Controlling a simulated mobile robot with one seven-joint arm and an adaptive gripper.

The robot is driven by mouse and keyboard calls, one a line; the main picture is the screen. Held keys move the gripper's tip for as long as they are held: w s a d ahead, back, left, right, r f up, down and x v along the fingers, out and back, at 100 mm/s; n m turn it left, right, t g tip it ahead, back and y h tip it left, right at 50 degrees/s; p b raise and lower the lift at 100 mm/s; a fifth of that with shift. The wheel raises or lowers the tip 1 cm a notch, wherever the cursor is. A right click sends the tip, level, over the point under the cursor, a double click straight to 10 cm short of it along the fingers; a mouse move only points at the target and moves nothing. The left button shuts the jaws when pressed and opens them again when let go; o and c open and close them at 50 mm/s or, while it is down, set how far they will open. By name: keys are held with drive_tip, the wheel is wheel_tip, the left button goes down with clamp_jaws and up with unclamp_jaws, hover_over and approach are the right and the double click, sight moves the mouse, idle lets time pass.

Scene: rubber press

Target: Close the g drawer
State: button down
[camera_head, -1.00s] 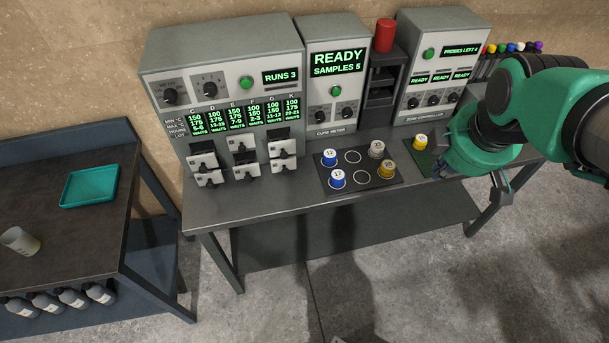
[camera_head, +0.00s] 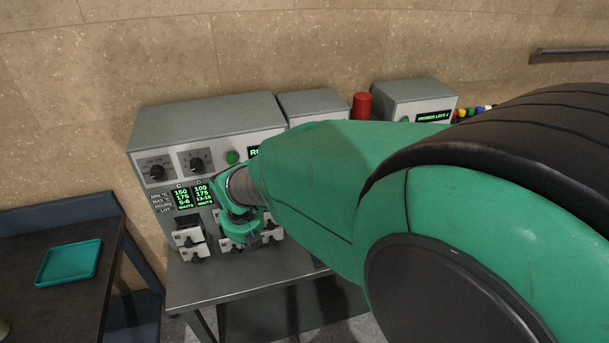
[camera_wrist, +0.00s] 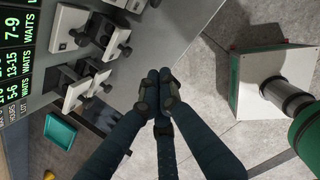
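The grey oven cabinet (camera_head: 240,116) has small white drawer fronts with black knobs in two rows. Two left drawers show in the head view: an upper one (camera_head: 187,237) and a lower one (camera_head: 195,254). The others are partly behind my wrist. In the wrist view an upper-row drawer (camera_wrist: 67,27) and lower-row drawers (camera_wrist: 116,43) (camera_wrist: 82,94) stand out from the panel by differing amounts. I cannot read which is the g drawer. My gripper (camera_wrist: 159,92) has its dark fingers together, empty, in front of the drawers and apart from them.
The grey bench (camera_head: 240,284) carries the cabinet. A dark side table (camera_head: 80,300) with a teal tray (camera_head: 68,262) stands left. A red cylinder (camera_head: 361,105) and another control box (camera_head: 413,94) are farther right. Open floor (camera_wrist: 205,80) lies below the gripper.

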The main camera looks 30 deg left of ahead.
drive_tip(key=s+a+f+n, duration=0.1)
drive_tip(key=a, duration=0.1)
drive_tip(key=s+a+f+n, duration=0.1)
drive_tip(key=s+f, duration=0.1)
drive_tip(key=shift+s+a+n, duration=0.1)
drive_tip(key=shift+a+n, duration=0.25)
drive_tip(key=shift+n, duration=0.05)
drive_tip(key=shift+f, duration=0.2)
drive_tip(key=b+x, duration=0.1)
drive_tip(key=x, duration=0.9)
drive_tip(key=shift+b, duration=0.35)
drive_tip(key=shift+w+a, duration=1)
drive_tip(key=shift+w, duration=0.05)
drive_tip(key=shift+w+a, duration=0.4)
drive_tip(key=shift+a, duration=0.05)
drive_tip(key=shift+w+a+r+p, duration=0.1)
drive_tip(key=shift+w+a+p, duration=0.95)
drive_tip(key=shift+w+a, duration=1.35)
